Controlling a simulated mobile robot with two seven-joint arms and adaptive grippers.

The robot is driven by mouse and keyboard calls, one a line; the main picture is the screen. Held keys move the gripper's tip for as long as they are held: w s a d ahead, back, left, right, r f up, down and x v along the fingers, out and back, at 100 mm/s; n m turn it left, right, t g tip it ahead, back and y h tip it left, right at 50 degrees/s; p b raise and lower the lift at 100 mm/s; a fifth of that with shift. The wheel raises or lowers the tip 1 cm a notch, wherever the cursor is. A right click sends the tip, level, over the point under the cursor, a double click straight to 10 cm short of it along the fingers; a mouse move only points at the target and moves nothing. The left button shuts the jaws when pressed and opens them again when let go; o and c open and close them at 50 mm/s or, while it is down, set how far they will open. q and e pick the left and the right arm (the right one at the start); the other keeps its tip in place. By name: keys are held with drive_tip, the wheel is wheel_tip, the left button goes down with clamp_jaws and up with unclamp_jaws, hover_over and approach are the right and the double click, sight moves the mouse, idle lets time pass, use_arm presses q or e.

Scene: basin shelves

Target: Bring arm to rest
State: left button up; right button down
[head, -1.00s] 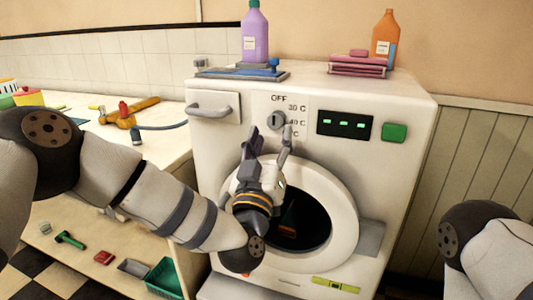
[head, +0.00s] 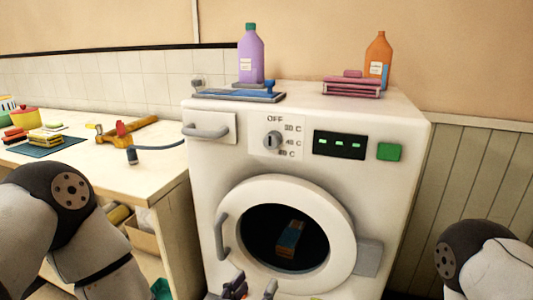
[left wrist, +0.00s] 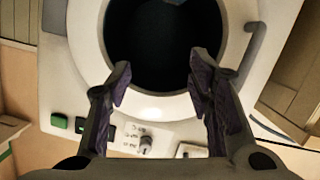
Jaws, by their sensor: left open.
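My left arm (head: 95,250) comes in from the left, bent low, in the head view. My left gripper (head: 252,286) is at the bottom edge of that view, below the washer's round door. It is open, and most of it is cut off by the frame. In the left wrist view the open gripper (left wrist: 160,76) has nothing between its fingers and faces the washer front, which appears upside down. Only part of my right arm (head: 485,262) shows at the lower right; its gripper is out of view.
Bottles, a blue tool and pink items are on top. The left counter (head: 80,160) holds tools and sponges.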

use_arm(q)
drive_tip(key=s+a+f+g+y, duration=0.1)
drive_tip(key=s+a+f+g, duration=0.15)
drive_tip(key=s+f, duration=0.3)
drive_tip(key=s+a+f+g+y, duration=0.1)
drive_tip(key=s+a+f+g, duration=0.15)
drive_tip(key=s+f, duration=0.35)
drive_tip(key=s+a+f+g+y, duration=0.1)
drive_tip(key=s+a+g, duration=0.3)
drive_tip(key=s, duration=0.5)
drive_tip(key=s+a+f+n+g+y, duration=0.1)
drive_tip(key=s+a+f+g, duration=0.2)
drive_tip(key=s+a, duration=0.2)
drive_tip(key=s+a+f+g+y, duration=0.1)
drive_tip(key=s+a+g, duration=0.3)
drive_tip(key=s, duration=0.8)
drive_tip(key=shift+s+a+f+n+g+y, duration=0.3)
drive_tip(key=shift+s+a+f+y, duration=0.1)
drive_tip(key=shift+a+f, duration=0.35)
drive_tip(key=shift+d, duration=0.1)
